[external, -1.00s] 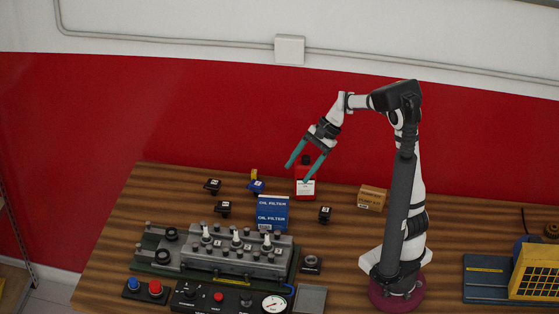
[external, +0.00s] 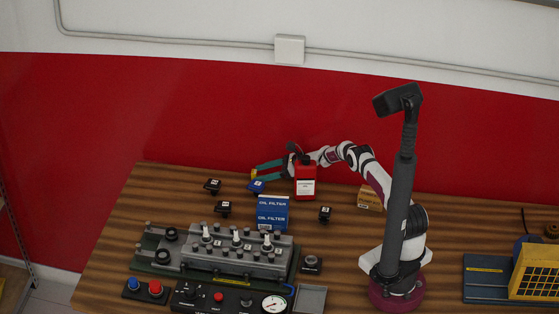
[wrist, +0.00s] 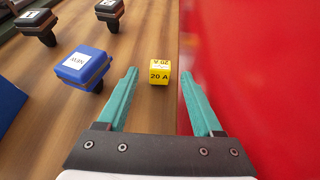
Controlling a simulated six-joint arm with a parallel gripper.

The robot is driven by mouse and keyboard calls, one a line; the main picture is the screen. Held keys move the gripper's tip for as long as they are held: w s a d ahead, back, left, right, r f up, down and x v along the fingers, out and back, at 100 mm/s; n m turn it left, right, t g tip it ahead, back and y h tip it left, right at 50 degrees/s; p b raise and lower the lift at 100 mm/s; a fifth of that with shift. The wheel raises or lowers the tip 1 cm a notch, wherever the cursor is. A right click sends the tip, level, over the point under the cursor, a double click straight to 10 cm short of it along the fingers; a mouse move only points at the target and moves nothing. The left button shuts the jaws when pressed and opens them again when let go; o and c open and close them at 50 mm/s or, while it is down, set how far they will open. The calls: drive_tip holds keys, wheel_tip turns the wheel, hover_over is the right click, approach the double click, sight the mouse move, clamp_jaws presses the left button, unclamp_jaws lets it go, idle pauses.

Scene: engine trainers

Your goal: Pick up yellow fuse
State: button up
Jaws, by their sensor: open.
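The yellow fuse (wrist: 159,73), a small block marked 20 A, stands on the wooden table near its back edge. In the wrist view it sits in the gap between the fingertips, with clear space on both sides. My gripper (wrist: 159,76) is open, with two teal fingers. In the external view my gripper (external: 268,170) is low over the back of the table, pointing left. There the fuse (external: 254,174) is just at the fingertips and partly hidden by them.
A blue relay (wrist: 84,68) stands close to the left finger. Black relays (wrist: 109,10) are farther left. The red wall (wrist: 250,70) is close on the right. A red bottle (external: 305,182) stands near the wrist, with the blue oil filter box (external: 272,213) in front.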

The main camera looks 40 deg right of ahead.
drive_tip(key=shift+w+a+f, duration=0.25)
drive_tip(key=shift+w+a, duration=0.05)
drive_tip(key=shift+a, duration=0.1)
clamp_jaws()
drive_tip(key=shift+r, duration=0.1)
